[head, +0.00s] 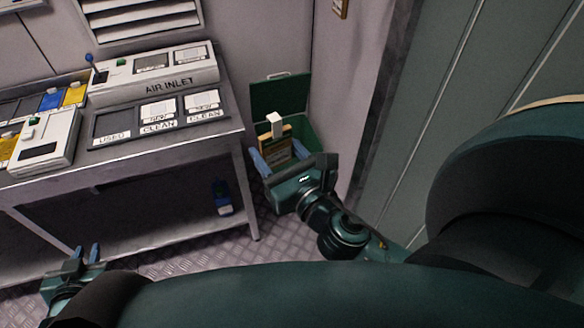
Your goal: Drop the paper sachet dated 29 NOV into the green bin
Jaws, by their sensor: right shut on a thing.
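The green bin (280,96) stands on the floor right of the table, its lid raised at the back. The gripper hides the bin's lower front. My left gripper (87,252) is at the lower left, empty, with its blue fingers apart.
A metal table (230,125) at the left carries an AIR INLET unit (165,78), a tray with USED and CLEAN places (115,140) and a white device (45,140). A wall closes off the right.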

